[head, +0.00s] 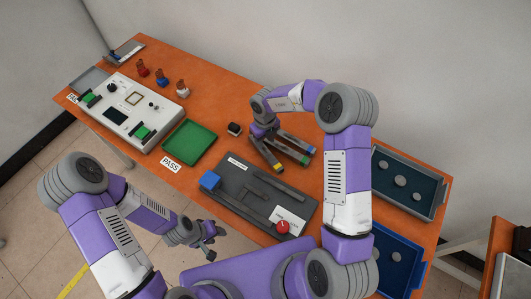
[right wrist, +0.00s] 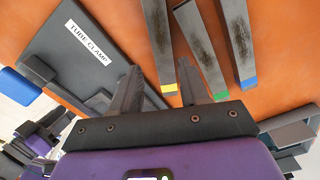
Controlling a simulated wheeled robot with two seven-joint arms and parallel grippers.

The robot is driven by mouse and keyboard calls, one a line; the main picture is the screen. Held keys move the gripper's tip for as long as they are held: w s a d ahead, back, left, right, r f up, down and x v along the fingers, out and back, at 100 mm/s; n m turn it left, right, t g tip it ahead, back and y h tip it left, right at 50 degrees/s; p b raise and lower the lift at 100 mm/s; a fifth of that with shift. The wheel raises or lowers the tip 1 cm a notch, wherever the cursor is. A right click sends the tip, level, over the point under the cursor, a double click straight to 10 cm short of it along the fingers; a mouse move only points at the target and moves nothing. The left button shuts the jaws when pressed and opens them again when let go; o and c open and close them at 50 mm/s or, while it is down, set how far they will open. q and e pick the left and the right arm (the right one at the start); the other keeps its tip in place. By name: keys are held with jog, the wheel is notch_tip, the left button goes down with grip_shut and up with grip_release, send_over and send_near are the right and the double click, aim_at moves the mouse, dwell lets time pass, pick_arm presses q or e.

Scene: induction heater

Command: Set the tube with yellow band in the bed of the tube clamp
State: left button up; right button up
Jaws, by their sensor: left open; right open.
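The tube with yellow band (head: 268,156) is a dark grey bar lying on the orange table behind the tube clamp. Its yellow end also shows in the right wrist view (right wrist: 168,88). The tube clamp (head: 243,199) is a dark plate with a long raised bed, a blue block (head: 210,181) and a red knob (head: 282,227). My right gripper (head: 266,136) is open above the tubes. In the right wrist view its fingertips (right wrist: 160,72) appear on either side of the yellow-banded tube; the height gap is unclear. My left gripper (head: 208,238) is open and empty, in front of the table.
Tubes with green (right wrist: 217,94) and blue (right wrist: 249,84) bands lie close beside the yellow one. A green tray (head: 190,142) and a white device (head: 128,112) stand to the left. Trays with round parts (head: 437,213) are at the right. A small dark block (head: 234,129) stands near my right gripper.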

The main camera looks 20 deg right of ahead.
aim_at(265, 151)
notch_tip(265, 151, down, 8)
jog(key=shift+w+d+r+b, duration=0.1)
jog(key=shift+r+b, duration=0.15)
jog(key=shift+b, duration=0.3)
jog(key=shift+r, duration=0.1)
grip_shut()
